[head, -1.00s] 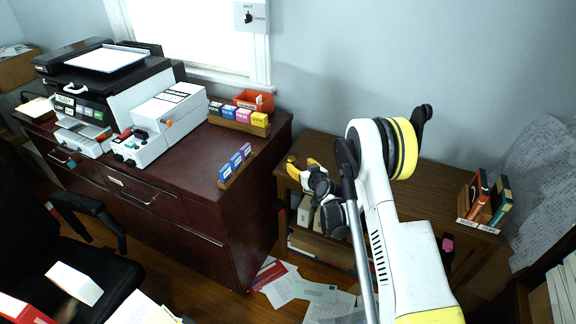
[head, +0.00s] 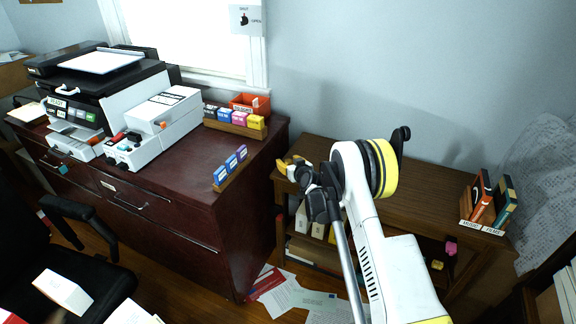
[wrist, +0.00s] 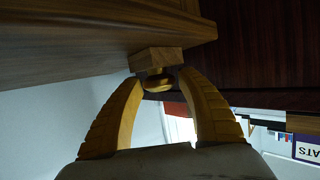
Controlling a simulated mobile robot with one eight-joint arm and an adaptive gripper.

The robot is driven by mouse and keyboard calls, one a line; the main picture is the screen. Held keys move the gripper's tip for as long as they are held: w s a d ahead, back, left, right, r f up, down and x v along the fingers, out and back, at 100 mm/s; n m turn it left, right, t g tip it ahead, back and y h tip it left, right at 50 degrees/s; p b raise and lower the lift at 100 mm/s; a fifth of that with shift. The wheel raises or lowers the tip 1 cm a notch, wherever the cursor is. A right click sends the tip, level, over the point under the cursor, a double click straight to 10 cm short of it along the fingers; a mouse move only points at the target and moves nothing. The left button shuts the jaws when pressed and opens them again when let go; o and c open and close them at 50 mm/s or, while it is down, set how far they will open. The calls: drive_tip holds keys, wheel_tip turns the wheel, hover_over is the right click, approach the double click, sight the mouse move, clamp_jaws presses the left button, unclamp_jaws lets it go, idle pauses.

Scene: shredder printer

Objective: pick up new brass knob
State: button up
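A small round brass-coloured knob (wrist: 157,83) shows in the wrist view, against a small wooden block (wrist: 158,59) at the brown wooden surface's edge. My gripper (wrist: 162,79) has two curved yellow fingers, spread apart. The knob appears between their tips in the picture, with a gap on the right; whether it lies fully between them in depth I cannot tell. In the head view my gripper (head: 287,164) is at the left end of the brown wooden table (head: 430,190), near the dark drawer cabinet. I cannot make out the knob there.
The dark red cabinet (head: 180,190) stands close to the left, bearing a printer (head: 95,90), a white machine (head: 155,125) and ink boxes. Books (head: 485,205) stand on the table's right end. Papers (head: 290,297) lie on the floor. The table's middle top is clear.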

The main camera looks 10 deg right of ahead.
drive_tip(key=c, duration=0.7)
drive_tip(key=shift+c, duration=0.2)
